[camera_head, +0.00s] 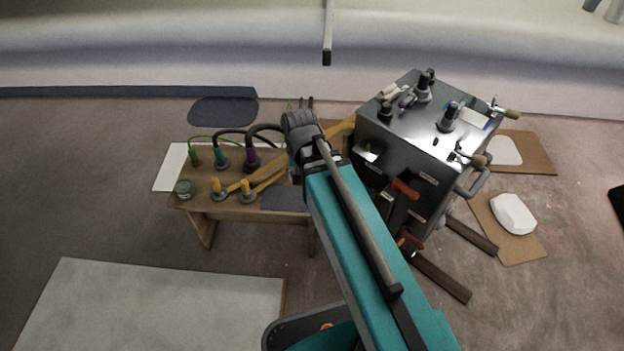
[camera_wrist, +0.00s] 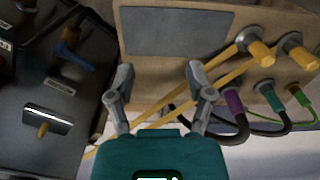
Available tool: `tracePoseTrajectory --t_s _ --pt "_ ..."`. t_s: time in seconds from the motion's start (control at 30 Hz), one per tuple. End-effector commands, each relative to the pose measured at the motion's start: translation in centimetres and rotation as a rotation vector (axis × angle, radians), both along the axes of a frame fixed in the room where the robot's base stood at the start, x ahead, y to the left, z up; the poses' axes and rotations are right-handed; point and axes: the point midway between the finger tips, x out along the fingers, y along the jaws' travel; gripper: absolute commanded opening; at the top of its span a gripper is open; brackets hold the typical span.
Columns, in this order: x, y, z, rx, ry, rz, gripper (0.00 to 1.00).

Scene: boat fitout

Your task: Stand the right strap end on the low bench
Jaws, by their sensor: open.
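The low bench (camera_head: 235,207) is wooden, with a dark grey pad (camera_wrist: 175,32) on its top. Two yellow strap ends with round grey bases stand on it. The right strap end (camera_head: 248,194) is nearer the pad; it also shows in the wrist view (camera_wrist: 262,52). The left strap end (camera_head: 216,186) is beside it and also shows in the wrist view (camera_wrist: 304,58). Yellow straps run from both toward the metal cabinet. My gripper (camera_wrist: 160,72) is open and empty, above the bench by the straps, apart from both ends. In the head view my arm hides most of it.
The metal cabinet (camera_head: 400,140) stands right of the bench, with knobs and handles on top. A pale board (camera_head: 150,305) lies on the floor in front.

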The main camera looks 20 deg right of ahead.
Motion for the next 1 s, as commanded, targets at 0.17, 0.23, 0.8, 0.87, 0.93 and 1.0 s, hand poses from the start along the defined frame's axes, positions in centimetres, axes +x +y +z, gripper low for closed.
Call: tracePoseTrajectory --t_s 0.17,0.23,0.8,0.87,0.93,1.0 --pt "-2.0 -1.8 0.0 0.0 0.0 0.168 0.68" --pt "-2.3 -2.1 0.0 0.0 0.0 0.21 0.68" --pt "-2.5 -2.5 0.0 0.0 0.0 0.258 0.68" --pt "-2.5 -2.5 0.0 0.0 0.0 0.257 0.68" --pt "-2.5 -2.5 0.0 0.0 0.0 0.257 0.68" --pt "-2.5 -2.5 0.0 0.0 0.0 0.257 0.68"
